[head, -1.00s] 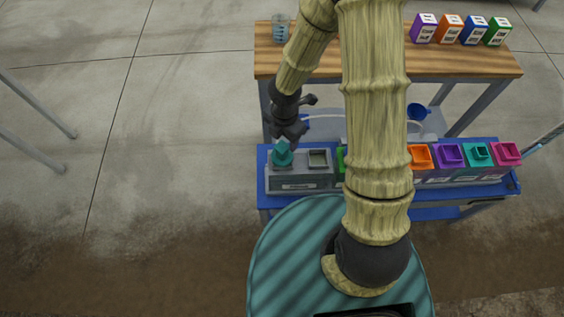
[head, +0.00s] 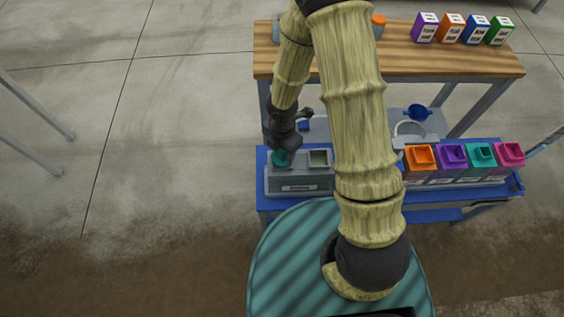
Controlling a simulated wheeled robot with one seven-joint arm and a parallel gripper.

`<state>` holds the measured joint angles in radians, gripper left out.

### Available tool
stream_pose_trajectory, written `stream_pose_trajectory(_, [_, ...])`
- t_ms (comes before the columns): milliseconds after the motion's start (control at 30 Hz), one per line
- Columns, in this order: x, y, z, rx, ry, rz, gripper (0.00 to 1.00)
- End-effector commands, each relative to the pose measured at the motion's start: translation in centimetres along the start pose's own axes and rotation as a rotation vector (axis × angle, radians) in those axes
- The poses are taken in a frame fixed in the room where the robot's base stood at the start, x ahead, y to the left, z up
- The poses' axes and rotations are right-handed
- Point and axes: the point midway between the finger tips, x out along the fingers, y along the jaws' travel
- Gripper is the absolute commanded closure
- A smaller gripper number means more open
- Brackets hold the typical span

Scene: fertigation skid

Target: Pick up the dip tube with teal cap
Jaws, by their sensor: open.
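The teal cap (head: 280,159) of the dip tube shows at the left slot of the grey holder (head: 298,186) on the blue bench. The tube below the cap is hidden in the holder. My gripper (head: 282,148) is open, pointing down right over the cap and covering its upper part. I cannot tell whether the fingers touch the cap.
The holder's right slot (head: 319,158) looks empty. Orange (head: 420,158), purple (head: 452,156), teal (head: 481,154) and pink (head: 510,153) open containers stand to the right on the blue bench. A wooden table (head: 450,62) behind carries several coloured boxes. A blue funnel (head: 417,112) lies behind the bench.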

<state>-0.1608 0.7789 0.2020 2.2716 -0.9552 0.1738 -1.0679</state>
Motion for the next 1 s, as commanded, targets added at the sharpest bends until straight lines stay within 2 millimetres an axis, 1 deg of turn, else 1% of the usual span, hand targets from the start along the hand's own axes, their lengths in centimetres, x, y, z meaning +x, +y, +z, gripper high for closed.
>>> stream_pose_trajectory(167, [0.0,0.0,0.0,0.000,0.000,0.000,0.47])
stream_pose_trajectory(200, [0.0,0.0,0.0,0.000,0.000,0.000,0.51])
stream_pose_trajectory(267, [0.0,0.0,0.0,0.000,0.000,0.000,0.63])
stream_pose_trajectory(300, [0.0,0.0,0.0,0.000,0.000,0.000,0.71])
stream_pose_trajectory(433, [0.0,0.0,0.0,0.000,0.000,0.000,0.96])
stream_pose_trajectory(467, [0.0,0.0,0.0,0.000,0.000,0.000,1.00])
stream_pose_trajectory(767, [-0.3,0.0,0.0,0.000,0.000,0.001,1.00])
stream_pose_trajectory(867, [-1.2,0.1,0.0,0.000,0.000,0.003,1.00])
stream_pose_trajectory(967, [-2.6,0.0,0.1,0.003,0.000,0.003,1.00])
stream_pose_trajectory(1000, [-3.4,0.0,0.1,0.003,0.000,0.003,1.00])
